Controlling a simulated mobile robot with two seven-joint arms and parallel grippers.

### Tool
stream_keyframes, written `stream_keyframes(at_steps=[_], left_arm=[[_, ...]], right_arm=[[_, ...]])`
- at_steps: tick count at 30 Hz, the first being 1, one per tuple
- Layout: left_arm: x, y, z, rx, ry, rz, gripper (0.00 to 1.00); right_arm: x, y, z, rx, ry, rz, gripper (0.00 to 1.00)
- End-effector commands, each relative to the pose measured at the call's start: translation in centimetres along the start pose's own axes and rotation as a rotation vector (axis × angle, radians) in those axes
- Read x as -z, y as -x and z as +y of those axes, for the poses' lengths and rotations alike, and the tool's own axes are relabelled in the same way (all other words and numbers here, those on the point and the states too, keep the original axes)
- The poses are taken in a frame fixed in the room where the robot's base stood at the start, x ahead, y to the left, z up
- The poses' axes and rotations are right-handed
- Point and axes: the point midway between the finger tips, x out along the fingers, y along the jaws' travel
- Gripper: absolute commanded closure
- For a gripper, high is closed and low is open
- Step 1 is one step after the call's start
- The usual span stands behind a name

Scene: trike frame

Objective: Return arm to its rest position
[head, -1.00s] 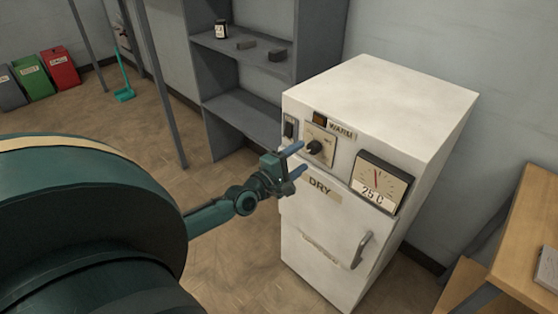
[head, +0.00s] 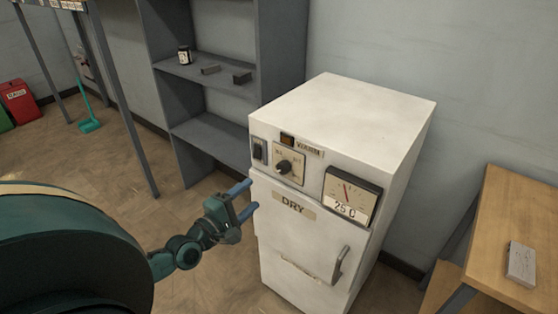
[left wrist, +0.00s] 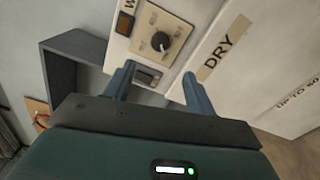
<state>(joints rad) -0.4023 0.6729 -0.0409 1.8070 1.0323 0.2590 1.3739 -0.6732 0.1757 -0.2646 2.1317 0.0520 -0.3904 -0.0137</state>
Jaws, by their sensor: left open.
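My left gripper (head: 246,198) is open and empty, in front of the upper left of a white drying cabinet (head: 340,120). Its two blue fingers point at the cabinet front, left of the "DRY" label (head: 293,206). Whether the fingertips touch the cabinet is hard to tell. The dial knob also shows in the head view (head: 284,167), beside a gauge (head: 350,196) reading 25 C. My right gripper is not in view.
A grey shelf unit (head: 210,130) with small items stands behind the cabinet on the left. A wooden table (head: 510,225) with a grey block (head: 521,264) is at the right. A red bin (head: 19,101) and a teal dustpan (head: 89,125) are far left. Floor is clear between.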

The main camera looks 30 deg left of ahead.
Motion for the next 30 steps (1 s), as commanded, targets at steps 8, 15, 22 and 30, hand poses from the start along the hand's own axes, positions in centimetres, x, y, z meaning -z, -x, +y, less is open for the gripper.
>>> stream_keyframes(at_steps=[8, 15, 22, 30], left_arm=[[-1.0, 0.4, -0.8, 0.025, -0.051, -0.014, 0.44], [-10.4, 5.0, -7.1, 0.226, -0.646, -0.202, 0.44], [-18.6, 10.4, -11.0, 0.349, -1.364, -0.469, 0.44], [-21.3, 12.7, -12.0, 0.386, -1.730, -0.616, 0.44]], right_arm=[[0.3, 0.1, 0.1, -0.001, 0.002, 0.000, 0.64], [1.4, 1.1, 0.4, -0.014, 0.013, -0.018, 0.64], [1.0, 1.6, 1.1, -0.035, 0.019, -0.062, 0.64], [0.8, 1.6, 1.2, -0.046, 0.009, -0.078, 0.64]])
